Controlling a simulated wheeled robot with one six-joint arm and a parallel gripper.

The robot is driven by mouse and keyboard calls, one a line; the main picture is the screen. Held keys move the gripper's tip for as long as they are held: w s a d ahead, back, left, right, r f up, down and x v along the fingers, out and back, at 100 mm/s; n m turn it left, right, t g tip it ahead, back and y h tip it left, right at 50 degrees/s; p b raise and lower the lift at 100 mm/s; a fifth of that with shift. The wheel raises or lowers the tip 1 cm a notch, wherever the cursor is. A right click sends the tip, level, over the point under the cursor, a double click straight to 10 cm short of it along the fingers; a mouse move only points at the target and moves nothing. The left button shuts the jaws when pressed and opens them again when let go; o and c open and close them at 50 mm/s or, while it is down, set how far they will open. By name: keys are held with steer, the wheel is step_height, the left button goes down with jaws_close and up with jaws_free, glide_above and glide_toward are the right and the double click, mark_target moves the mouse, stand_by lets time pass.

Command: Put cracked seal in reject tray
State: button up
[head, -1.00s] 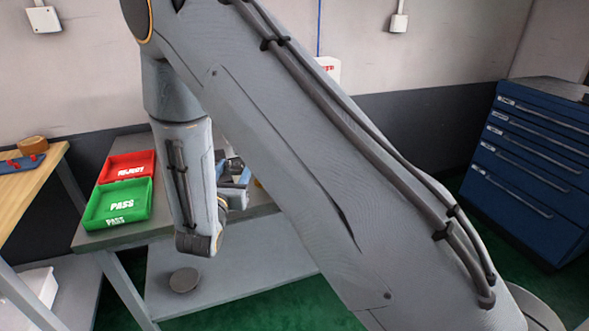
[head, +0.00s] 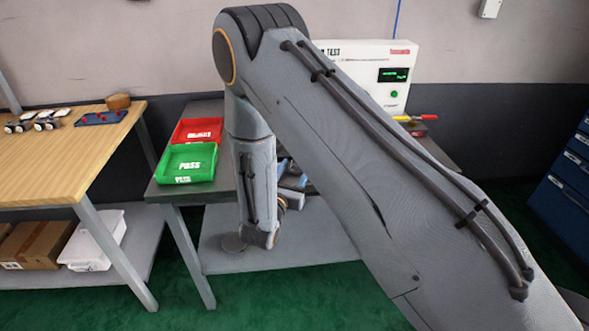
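The red reject tray (head: 197,126) lies on the grey bench, behind the green pass tray (head: 187,150). No seal can be made out in either tray or on the visible bench. My arm covers much of the bench's middle. My gripper (head: 293,181) shows only in part behind my arm's lower link, to the right of the trays and apart from them. Its fingertips are hidden, and whether it holds anything cannot be seen.
A white test unit (head: 385,75) with a green display stands at the back of the grey bench (head: 160,190). A wooden bench (head: 60,170) at left carries small metal parts, a blue board (head: 101,118) and a tape roll (head: 118,102). A blue drawer cabinet (head: 565,190) stands at right.

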steer(key=shift+f, duration=0.1)
steer(key=o, duration=1)
steer(key=shift+f, duration=0.1)
steer(key=shift+c, duration=0.2)
steer(key=o, duration=0.4)
steer(key=shift+o, duration=0.2)
